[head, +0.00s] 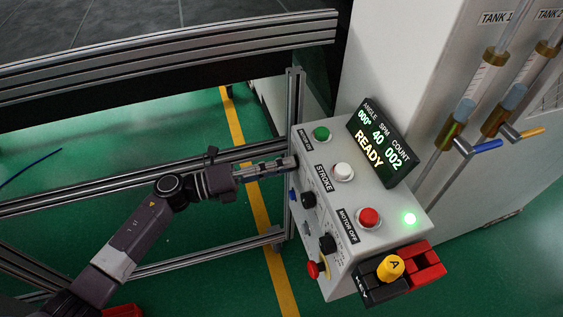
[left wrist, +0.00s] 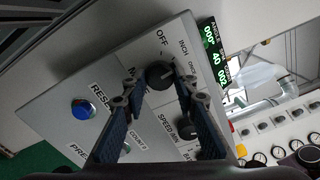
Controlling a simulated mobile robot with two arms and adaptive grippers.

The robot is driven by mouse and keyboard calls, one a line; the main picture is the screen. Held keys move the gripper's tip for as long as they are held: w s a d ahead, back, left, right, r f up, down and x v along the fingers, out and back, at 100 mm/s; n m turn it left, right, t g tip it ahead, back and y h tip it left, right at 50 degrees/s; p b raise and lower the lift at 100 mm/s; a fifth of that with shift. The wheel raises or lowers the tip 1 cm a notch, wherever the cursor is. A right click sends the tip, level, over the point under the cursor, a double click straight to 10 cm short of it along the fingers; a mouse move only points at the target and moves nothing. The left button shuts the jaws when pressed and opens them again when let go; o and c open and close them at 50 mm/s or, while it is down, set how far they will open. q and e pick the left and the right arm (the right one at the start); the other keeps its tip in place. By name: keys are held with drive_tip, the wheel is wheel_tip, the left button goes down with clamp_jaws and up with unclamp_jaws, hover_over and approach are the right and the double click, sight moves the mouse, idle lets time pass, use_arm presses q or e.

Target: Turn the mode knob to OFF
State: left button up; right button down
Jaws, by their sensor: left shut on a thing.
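The mode knob (left wrist: 158,75) is round and black. In the left wrist view it sits on the grey control panel between my left gripper's fingertips (left wrist: 155,83), partly covered by them. The OFF label (left wrist: 162,37) is above it, with INCH (left wrist: 183,47) to its upper right. I cannot tell clearly which label its pointer faces. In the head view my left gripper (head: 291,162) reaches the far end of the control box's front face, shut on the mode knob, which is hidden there. My right gripper is not in view.
The control box (head: 338,290) also carries a black speed knob (left wrist: 187,131), a blue reset button (left wrist: 83,109) and a red motor-off button (head: 369,217). Its display (head: 381,143) reads READY. Aluminium rails (head: 90,197) run beside my left arm.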

use_arm(q)
drive_tip(key=n+p, duration=0.4)
drive_tip(key=n, duration=0.6)
drive_tip(key=shift+r+n, duration=0.1)
drive_tip(key=shift+n, duration=0.2)
idle(0.4)
drive_tip(key=o, duration=1.2)
drive_tip(key=shift+c, duration=0.2)
drive_tip(key=v, duration=1.2)
drive_tip(key=shift+a, duration=0.1)
